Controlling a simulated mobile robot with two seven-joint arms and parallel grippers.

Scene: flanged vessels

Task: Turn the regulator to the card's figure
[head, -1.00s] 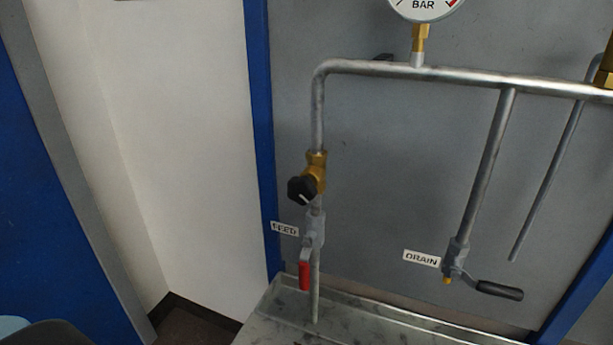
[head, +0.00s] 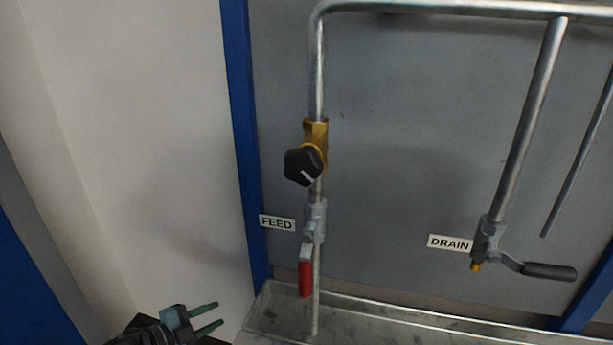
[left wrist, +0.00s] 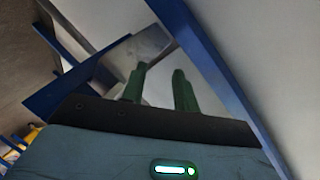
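The regulator is a black knob (head: 303,166) with a white pointer line, on a brass body (head: 316,134) in the left vertical pipe. The pointer line slants toward the lower right. My left gripper (head: 220,313) is at the bottom left of the head view, below and left of the knob and well apart from it. Its two green fingers are apart with nothing between them, also in the left wrist view (left wrist: 159,70). My right gripper is not in view. No card with a figure shows, and the gauge is outside the head view.
Below the knob are a FEED label (head: 277,223) and a red-handled valve (head: 305,278). A DRAIN label (head: 450,243) and a dark-handled lever (head: 548,271) are at the right. A metal tray (head: 377,325) lies beneath. A blue post (head: 243,130) stands left of the pipe.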

